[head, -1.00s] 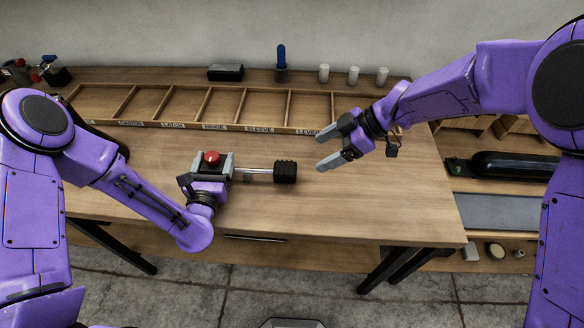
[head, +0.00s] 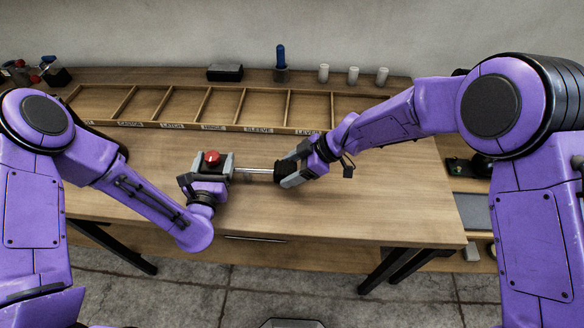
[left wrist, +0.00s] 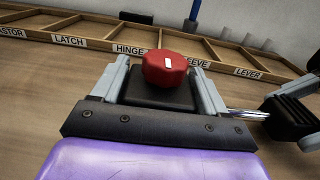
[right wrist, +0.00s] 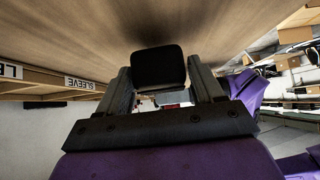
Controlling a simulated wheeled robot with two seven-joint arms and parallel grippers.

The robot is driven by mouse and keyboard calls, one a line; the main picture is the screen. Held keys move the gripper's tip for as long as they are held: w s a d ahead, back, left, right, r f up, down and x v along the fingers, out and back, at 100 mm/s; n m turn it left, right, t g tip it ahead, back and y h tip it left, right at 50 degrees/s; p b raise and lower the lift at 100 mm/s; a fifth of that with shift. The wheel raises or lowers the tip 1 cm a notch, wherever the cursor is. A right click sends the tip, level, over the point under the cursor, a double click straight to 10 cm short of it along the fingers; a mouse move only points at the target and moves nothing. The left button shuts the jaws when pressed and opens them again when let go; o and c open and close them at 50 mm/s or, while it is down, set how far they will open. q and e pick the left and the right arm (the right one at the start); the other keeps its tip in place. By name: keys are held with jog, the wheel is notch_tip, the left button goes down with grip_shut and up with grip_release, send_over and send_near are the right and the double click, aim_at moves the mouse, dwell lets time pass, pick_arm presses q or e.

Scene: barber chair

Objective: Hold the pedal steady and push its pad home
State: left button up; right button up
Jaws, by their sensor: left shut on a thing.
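The pedal lies level above or on the bench: a dark block with a red knob (head: 211,157), a bare metal rod (head: 255,170) and a black pad (right wrist: 158,68) at the rod's right end. My left gripper (head: 213,166) is shut on the dark block (left wrist: 158,92), one finger on each side, with the red knob on top. My right gripper (head: 287,168) has its fingers either side of the pad, which it mostly hides in the head view. In the right wrist view the pad stands between the fingers with slight gaps showing, so they look open around it.
A wooden tray (head: 160,124) with labelled compartments lies along the back of the bench. Behind it stand a black box (head: 225,72), a blue-handled tool (head: 281,60) and white cylinders (head: 353,76). The bench front (head: 330,215) is clear.

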aim_at(280, 167)
jog(key=c, duration=1)
pick_arm(q)
jog(key=shift+d, duration=0.1)
pick_arm(e)
jog(key=shift+a, duration=1.75)
jog(key=o, duration=1.4)
jog(key=shift+d, duration=0.1)
jog(key=shift+d+r, duration=0.15)
jog(key=shift+r, duration=0.05)
jog(key=v, duration=1.1)
jog(key=shift+d+r, duration=0.15)
jog(key=shift+d, duration=0.05)
